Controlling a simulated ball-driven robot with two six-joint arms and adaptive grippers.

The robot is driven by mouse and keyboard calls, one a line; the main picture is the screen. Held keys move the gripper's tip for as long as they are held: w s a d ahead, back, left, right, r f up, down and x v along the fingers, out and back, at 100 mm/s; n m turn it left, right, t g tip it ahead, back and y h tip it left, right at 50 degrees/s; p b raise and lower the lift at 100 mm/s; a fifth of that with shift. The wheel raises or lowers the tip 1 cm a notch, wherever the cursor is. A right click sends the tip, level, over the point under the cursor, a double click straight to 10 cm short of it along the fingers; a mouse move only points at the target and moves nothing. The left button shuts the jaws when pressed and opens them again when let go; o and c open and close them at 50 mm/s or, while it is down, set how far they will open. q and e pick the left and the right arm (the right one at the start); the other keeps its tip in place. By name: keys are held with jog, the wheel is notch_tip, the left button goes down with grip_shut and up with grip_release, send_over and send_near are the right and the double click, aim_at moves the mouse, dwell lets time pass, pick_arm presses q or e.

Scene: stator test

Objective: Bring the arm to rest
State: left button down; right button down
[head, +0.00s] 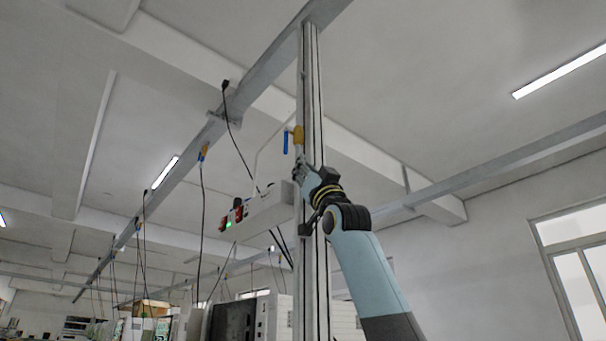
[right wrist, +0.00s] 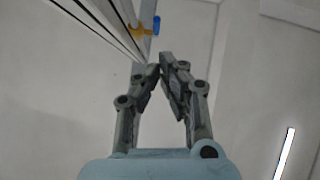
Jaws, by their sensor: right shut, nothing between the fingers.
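My right arm (head: 365,265), light blue with dark joints, rises from the lower right in the head view. My right gripper (head: 300,174) is at its upper end, in front of or beside a tall metal post; the gap between them is hard to judge. In the right wrist view the two dark fingers of the gripper (right wrist: 162,66) lean together at the tips, shut with nothing held. My left gripper is in neither view.
The tall metal post (head: 313,100) runs up to a ceiling beam. A yellow and blue fitting (head: 298,136) sits on it just above my right gripper. A grey box with red switches (head: 255,214) is left of the gripper. Cables hang farther left. Open air lies to the right.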

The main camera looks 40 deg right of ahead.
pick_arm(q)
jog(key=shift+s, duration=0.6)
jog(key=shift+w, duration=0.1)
